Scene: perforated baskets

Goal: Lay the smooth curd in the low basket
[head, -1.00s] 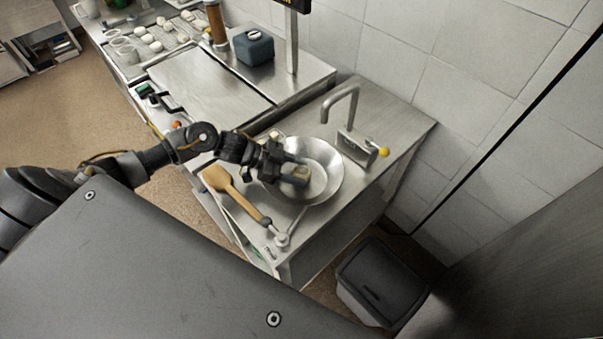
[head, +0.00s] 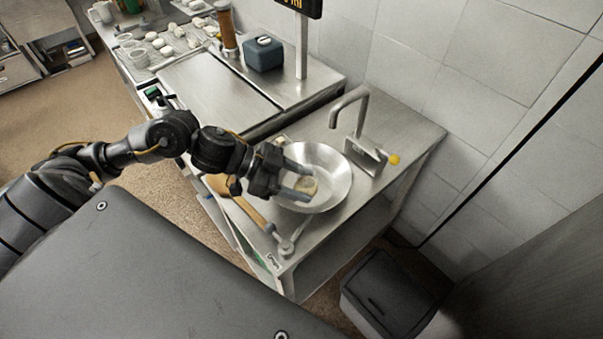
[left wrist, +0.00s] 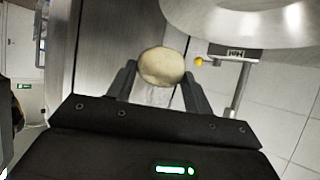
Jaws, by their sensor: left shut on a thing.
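The pale, rounded curd (head: 305,186) is between the fingers of my left gripper (head: 300,186), over the wide steel bowl (head: 334,168) in the head view. In the left wrist view the curd (left wrist: 162,66) looks smooth and cream-coloured, with a finger on either side of it. Small pale perforated-looking baskets (head: 132,57) stand far off on the back left counter. They are too small to tell which is the low one. My right gripper is not in view.
A tap (head: 350,105) rises behind the bowl. A wooden paddle (head: 250,210) lies at the counter's front edge. A blue-grey box (head: 263,54) and a brown cylinder (head: 227,30) stand farther back. Several white pieces (head: 170,42) lie near the baskets. A flat steel surface (head: 215,88) is clear.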

